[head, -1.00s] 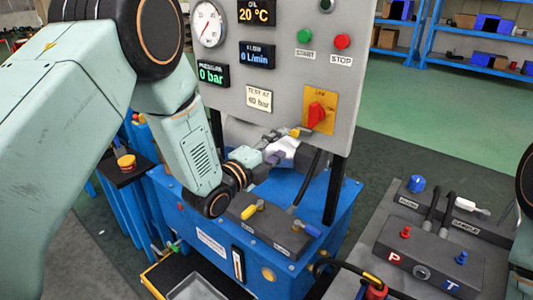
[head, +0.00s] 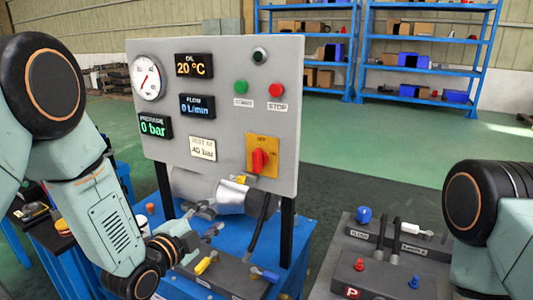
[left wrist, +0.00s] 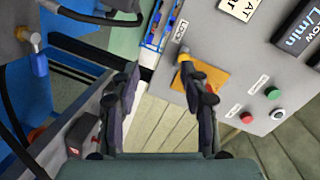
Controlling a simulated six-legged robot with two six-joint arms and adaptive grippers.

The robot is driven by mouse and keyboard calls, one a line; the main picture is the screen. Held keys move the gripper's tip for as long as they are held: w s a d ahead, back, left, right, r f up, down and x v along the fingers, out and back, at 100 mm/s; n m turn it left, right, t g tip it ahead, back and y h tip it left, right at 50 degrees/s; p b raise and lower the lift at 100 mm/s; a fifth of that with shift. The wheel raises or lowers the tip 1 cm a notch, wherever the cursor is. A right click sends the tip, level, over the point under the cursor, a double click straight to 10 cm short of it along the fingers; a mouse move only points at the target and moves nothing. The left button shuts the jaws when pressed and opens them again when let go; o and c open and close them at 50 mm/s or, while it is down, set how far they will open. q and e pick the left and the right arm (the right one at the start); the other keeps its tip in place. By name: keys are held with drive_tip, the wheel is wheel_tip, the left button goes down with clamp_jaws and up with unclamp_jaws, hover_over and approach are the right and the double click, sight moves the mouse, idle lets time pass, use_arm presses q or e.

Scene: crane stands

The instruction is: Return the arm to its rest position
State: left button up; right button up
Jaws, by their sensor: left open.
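My left arm comes in from the left in the head view. Its gripper (head: 205,217) is over the blue power unit (head: 180,285), below the grey control panel (head: 225,85). In the left wrist view the two dark fingers (left wrist: 165,95) stand wide apart with nothing held between them. The panel's yellow switch plate (left wrist: 207,75) shows behind the right finger, which partly hides it. In the head view the red rotary switch (head: 259,160) is fully visible. The right arm's link shows at the right edge, but its gripper is out of frame.
A silver motor (head: 230,197) stands behind the gripper. Yellow and blue levers sit on a dark valve block (head: 225,280) in front. A grey bench (head: 330,270) with hoses and fittings is at the right. Blue shelves (head: 420,60) stand far back across open green floor.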

use_arm(q)
drive_tip(key=s+a+f+n+g+y, duration=0.2)
drive_tip(key=s+f+n+g+y, duration=0.15)
drive_tip(key=s+f+n, duration=0.6)
drive_tip(key=s+a+f+n+g+y, duration=0.1)
drive_tip(key=s+f+n+g, duration=0.3)
drive_tip(key=s, duration=1.1)
drive_tip(key=s+a+f+n+g+y, duration=0.1)
drive_tip(key=s+f+n+g, duration=0.3)
drive_tip(key=s+f+g, duration=0.4)
drive_tip(key=s+a+f, duration=0.1)
drive_tip(key=s+f, duration=0.4)
drive_tip(key=s, duration=0.3)
drive_tip(key=shift+a, duration=0.15)
drive_tip(key=shift+c, duration=0.5)
idle(0.4)
